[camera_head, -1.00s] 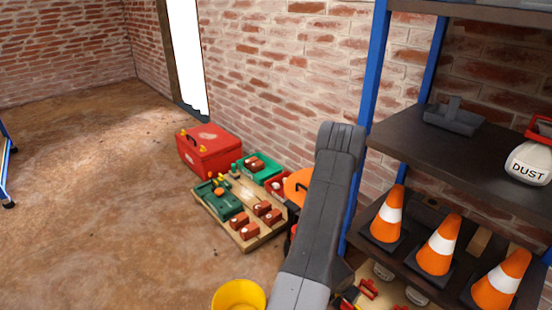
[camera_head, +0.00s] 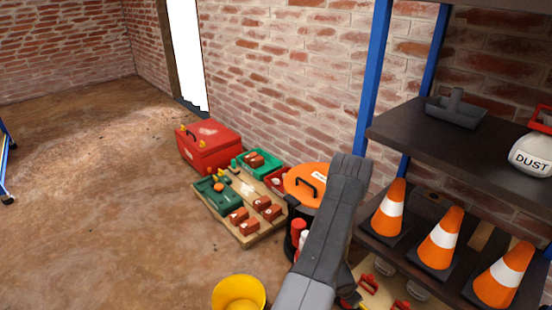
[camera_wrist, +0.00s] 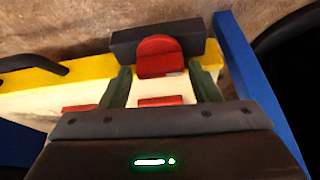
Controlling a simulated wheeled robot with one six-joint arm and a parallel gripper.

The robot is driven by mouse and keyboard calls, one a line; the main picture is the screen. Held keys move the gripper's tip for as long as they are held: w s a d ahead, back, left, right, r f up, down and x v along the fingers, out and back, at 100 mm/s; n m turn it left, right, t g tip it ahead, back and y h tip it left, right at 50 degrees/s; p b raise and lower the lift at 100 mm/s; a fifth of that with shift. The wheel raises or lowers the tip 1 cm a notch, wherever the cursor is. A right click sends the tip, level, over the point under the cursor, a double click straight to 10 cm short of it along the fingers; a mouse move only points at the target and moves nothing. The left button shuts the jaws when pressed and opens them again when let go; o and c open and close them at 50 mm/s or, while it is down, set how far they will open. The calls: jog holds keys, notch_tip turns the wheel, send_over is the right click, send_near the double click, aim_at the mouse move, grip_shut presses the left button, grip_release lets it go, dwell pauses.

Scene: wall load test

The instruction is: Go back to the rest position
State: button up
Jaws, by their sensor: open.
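My gripper (camera_wrist: 161,80) shows in the wrist view as two dark green fingers standing apart. A red rounded piece (camera_wrist: 158,56) in front of a dark grey block (camera_wrist: 190,41) lies ahead of and between the fingers. The fingers do not appear to grip it. Behind it is a pale surface with a yellow edge (camera_wrist: 90,66) and a black handle. In the head view my arm crosses the lower middle, and my gripper is hidden.
An orange-lidded bin (camera_head: 305,178), wooden tray (camera_head: 247,239), red toolbox (camera_head: 209,150) and yellow bucket (camera_head: 238,293) stand on the floor.

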jog(key=shift+r+m+g+p, duration=0.15)
jog(key=shift+m+g+p, duration=0.25)
jog(key=shift+m+p, duration=0.8)
